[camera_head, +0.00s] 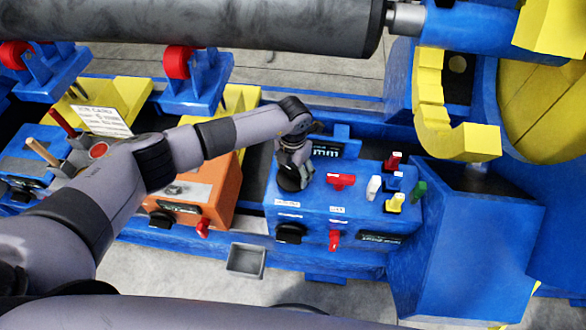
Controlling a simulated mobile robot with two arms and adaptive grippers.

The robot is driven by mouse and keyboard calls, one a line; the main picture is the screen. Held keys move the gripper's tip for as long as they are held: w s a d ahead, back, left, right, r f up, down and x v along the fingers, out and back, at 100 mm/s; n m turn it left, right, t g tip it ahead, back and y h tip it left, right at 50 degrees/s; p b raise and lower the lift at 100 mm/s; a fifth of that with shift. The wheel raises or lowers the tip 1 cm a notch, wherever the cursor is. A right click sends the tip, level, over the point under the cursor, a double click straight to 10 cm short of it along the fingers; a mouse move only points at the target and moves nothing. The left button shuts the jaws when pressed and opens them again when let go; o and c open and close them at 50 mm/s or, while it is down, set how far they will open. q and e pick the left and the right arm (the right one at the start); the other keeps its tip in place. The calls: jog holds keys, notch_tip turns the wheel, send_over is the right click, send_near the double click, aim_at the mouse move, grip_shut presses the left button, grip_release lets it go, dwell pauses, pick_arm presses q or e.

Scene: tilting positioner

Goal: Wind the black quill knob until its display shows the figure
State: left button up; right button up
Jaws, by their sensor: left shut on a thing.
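My left gripper (292,178) points down onto the top left of a blue control box (330,208). It is shut on what appears to be the black quill knob, which the gripper and wrist mostly hide. A small dark display (328,149) with pale characters stands just behind the gripper. It is partly covered by my wrist, and I read only "mm" on it, no figure. Another black knob (290,233) is on the front face of the box, apart from the gripper. My right gripper is not in view.
The box top also carries a red handle (341,181) and white, yellow, green and red levers to the right. A red lever (335,239) is on its front. An orange box (190,195) stands left, under my forearm. A large dark roller (190,25) spans the top.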

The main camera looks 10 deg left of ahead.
aim_at(293, 170)
pick_arm(q)
jog(key=shift+c, duration=0.8)
jog(key=shift+f+m+b, duration=0.2)
jog(key=shift+m+b, duration=0.3)
jog(key=shift+b, duration=0.45)
jog(key=shift+r+m+b, duration=0.15)
jog(key=shift+m+b, duration=0.15)
jog(key=shift+m, duration=0.1)
jog(key=o, duration=1.1)
jog(key=shift+o, duration=0.2)
jog(key=shift+r, duration=0.1)
notch_tip(293, 170, up, 12)
